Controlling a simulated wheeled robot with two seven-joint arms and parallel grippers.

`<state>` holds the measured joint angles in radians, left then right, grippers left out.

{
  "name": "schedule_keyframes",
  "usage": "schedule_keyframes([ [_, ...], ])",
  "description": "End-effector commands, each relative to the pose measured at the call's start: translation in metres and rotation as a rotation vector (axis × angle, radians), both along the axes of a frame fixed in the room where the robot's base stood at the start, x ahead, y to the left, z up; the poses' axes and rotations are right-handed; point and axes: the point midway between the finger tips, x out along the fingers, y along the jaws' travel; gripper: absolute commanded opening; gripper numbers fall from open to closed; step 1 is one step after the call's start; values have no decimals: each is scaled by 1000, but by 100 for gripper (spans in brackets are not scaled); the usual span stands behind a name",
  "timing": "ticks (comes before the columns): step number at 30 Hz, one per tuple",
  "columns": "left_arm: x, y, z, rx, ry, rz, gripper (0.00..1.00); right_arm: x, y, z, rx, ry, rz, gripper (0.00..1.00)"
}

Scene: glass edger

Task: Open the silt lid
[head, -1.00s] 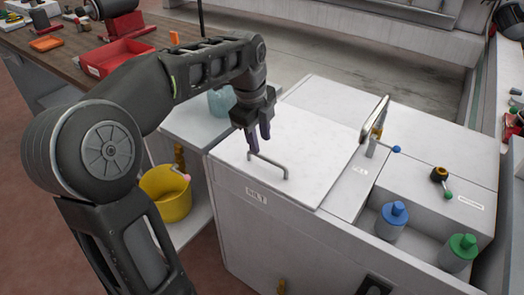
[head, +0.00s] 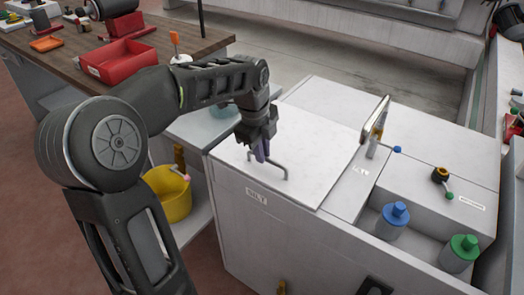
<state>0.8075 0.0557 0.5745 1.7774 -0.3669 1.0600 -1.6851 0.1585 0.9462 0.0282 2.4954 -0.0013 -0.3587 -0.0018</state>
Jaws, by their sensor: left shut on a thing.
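The silt lid (head: 318,160) is a flat white panel on top of the white cabinet, and it lies closed. A grey bar handle (head: 284,171) stands up near its front edge, above a label reading SILT. My left gripper (head: 262,157) reaches down over the lid and is shut on the handle near its left end. Its dark purple fingers partly hide that end of the handle. My right gripper is not in view.
A hinged upright plate (head: 375,118) with a blue-knobbed lever stands right of the lid. A blue-capped bottle (head: 392,222) and a green-capped bottle (head: 459,253) sit in a recess at right. A yellow bucket (head: 168,194) stands left of the cabinet.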

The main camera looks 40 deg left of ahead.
Motion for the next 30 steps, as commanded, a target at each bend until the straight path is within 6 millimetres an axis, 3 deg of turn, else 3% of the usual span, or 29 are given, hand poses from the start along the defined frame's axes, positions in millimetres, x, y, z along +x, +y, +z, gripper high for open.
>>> schedule_keyframes([
  [30, 0, 0, 0, 0, 1, 0, 0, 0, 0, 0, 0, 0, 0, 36],
])
